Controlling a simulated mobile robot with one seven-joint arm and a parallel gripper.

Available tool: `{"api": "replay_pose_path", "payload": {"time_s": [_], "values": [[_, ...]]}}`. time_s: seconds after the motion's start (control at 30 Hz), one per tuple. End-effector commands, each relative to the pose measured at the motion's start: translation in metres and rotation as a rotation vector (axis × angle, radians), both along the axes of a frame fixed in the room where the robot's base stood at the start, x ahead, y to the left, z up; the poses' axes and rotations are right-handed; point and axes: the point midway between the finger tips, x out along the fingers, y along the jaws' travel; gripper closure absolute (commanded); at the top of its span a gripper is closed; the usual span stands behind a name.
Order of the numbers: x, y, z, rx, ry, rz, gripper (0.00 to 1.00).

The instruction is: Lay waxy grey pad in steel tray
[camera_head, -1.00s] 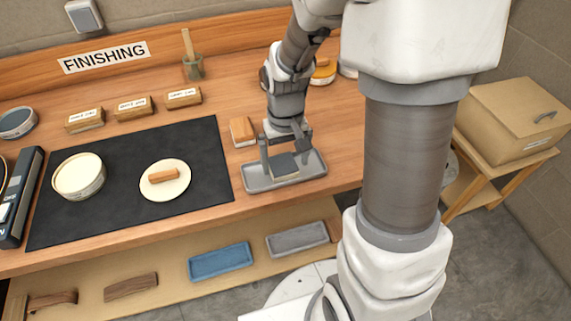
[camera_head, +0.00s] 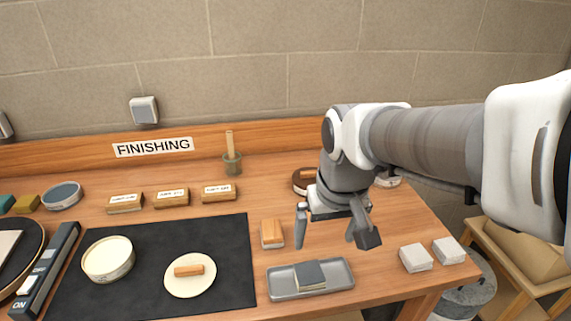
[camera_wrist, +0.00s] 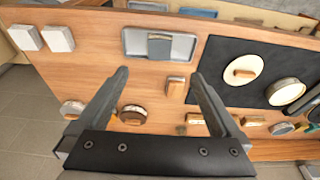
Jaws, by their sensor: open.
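The grey pad (camera_head: 309,270) lies in the steel tray (camera_head: 342,280) near the bench's front edge. Its top is dark grey and a paler edge shows at its front. In the wrist view the pad (camera_wrist: 159,48) also sits inside the tray (camera_wrist: 183,47), toward its middle. My gripper (camera_head: 333,240) is open and empty, above and behind the tray, apart from the pad. In the wrist view its two spread fingers (camera_wrist: 160,75) have nothing between them but bench and a small wooden block.
The wood-topped block (camera_head: 272,233) stands left of my gripper. Two pale blocks (camera_head: 416,257) lie to the right of the tray. A black mat (camera_head: 140,285) at left holds a round tub (camera_head: 108,259) and a cream disc (camera_head: 190,285). Labelled blocks (camera_head: 172,197) stand behind the mat.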

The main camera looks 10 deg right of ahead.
Motion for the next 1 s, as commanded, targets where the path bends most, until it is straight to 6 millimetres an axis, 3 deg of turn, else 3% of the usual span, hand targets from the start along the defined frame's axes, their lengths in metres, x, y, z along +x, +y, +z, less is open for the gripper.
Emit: {"api": "replay_pose_path", "payload": {"time_s": [0.2,0.4,1.0], "values": [[-0.041,-0.001,0.030,0.000,-0.154,-0.001,0.00],[-0.064,-0.001,0.039,-0.001,-0.237,-0.003,0.00],[-0.069,-0.001,0.040,-0.001,-0.256,-0.003,0.00]]}}
